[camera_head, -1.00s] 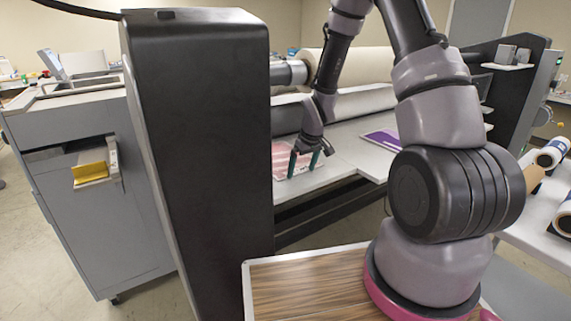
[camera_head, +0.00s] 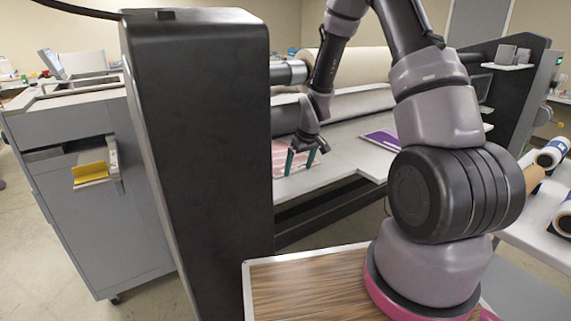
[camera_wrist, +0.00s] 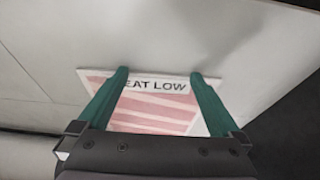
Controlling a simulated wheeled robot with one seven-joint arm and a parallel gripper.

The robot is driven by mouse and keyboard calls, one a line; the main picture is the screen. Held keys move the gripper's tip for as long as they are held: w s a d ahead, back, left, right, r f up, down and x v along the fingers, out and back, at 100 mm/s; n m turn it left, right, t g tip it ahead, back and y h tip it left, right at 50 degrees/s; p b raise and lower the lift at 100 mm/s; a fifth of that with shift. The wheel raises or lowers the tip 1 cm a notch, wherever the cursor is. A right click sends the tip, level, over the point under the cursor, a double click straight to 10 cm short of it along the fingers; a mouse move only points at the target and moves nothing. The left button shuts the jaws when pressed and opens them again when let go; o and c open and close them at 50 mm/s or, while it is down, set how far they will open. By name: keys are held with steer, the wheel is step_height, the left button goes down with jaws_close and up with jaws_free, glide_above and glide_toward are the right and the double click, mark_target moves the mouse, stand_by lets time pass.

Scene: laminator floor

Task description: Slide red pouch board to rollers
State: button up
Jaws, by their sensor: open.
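The red pouch board (camera_head: 279,158), pink-red and white striped, lies flat on the laminator's feed table (camera_head: 345,160), partly hidden behind the black end housing and my gripper. In the wrist view the board (camera_wrist: 150,112) shows a white strip lettered "EAT LOW", the start of the wording covered by a finger. My gripper (camera_head: 302,162) is open, its green fingers pointing down at the board. In the wrist view my gripper (camera_wrist: 162,74) has its fingers spread across the board, with nothing pinched between them. Whether the fingertips touch it I cannot tell. The rollers (camera_head: 352,103) lie behind the table.
A purple board (camera_head: 381,139) lies on the table to the right. The tall black housing (camera_head: 200,130) blocks the left side. A grey cabinet (camera_head: 75,200) stands further left. Printed rolls (camera_head: 552,152) lie on a table at the right. Bare table lies between the boards.

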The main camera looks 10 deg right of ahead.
mark_target(294, 167)
steer(key=shift+w+a, duration=0.15)
steer(key=shift+w, duration=0.2)
steer(key=shift+s, duration=0.25)
stand_by(0.4)
steer(key=shift+w+d, duration=0.15)
steer(key=shift+d, duration=0.25)
steer(key=shift+w+a, duration=0.3)
steer(key=shift+w, duration=0.45)
steer(key=shift+w+a, duration=0.3)
steer(key=shift+w, duration=0.45)
steer(key=shift+w+a, duration=0.3)
steer(key=shift+w, duration=0.45)
stand_by(0.4)
steer(key=shift+s+d, duration=0.2)
steer(key=shift+s, duration=0.35)
stand_by(0.4)
steer(key=shift+v, duration=3.15)
steer(key=shift+d, duration=0.1)
